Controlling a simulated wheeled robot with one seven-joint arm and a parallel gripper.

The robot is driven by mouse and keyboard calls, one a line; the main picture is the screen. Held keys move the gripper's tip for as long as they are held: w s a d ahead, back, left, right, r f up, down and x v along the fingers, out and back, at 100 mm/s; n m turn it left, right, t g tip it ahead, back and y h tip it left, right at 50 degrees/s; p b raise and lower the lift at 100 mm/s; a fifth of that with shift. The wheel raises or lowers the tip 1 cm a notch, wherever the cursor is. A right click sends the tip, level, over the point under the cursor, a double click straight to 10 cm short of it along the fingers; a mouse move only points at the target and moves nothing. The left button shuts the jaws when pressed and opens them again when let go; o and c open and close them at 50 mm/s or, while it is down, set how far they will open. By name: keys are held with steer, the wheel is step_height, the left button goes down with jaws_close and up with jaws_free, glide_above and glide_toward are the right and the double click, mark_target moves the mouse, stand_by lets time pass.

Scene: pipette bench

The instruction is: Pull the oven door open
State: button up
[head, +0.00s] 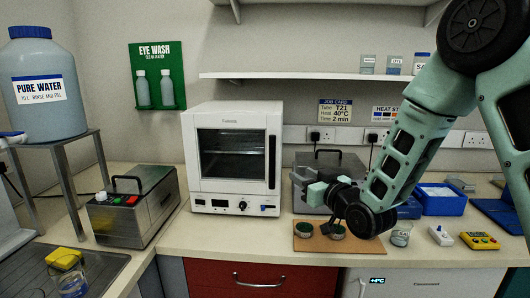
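The oven (232,158) is a white box with a dark glass window, standing on the bench against the wall. Its door (230,153) looks closed, flush with the front. A black upright handle (272,162) is on the door's right side. A small display, buttons and a knob sit below the door. My gripper (299,182) is to the right of the oven, pointing left towards the handle and a little lower than its middle. It appears apart from the handle and holds nothing that I can see. The gap between its fingers is too small to make out.
A grey metal box (330,165) stands behind my gripper. A brown mat (316,241) with small dark-green round items lies below my wrist. A metal box with buttons (133,208) stands left of the oven. The bench (210,236) before the oven is clear.

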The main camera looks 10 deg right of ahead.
mark_target(274, 158)
steer(key=p+x, duration=0.6)
steer(key=x, duration=1)
steer(key=shift+w+a, duration=0.1)
steer(key=shift+w, duration=0.3)
jaws_close()
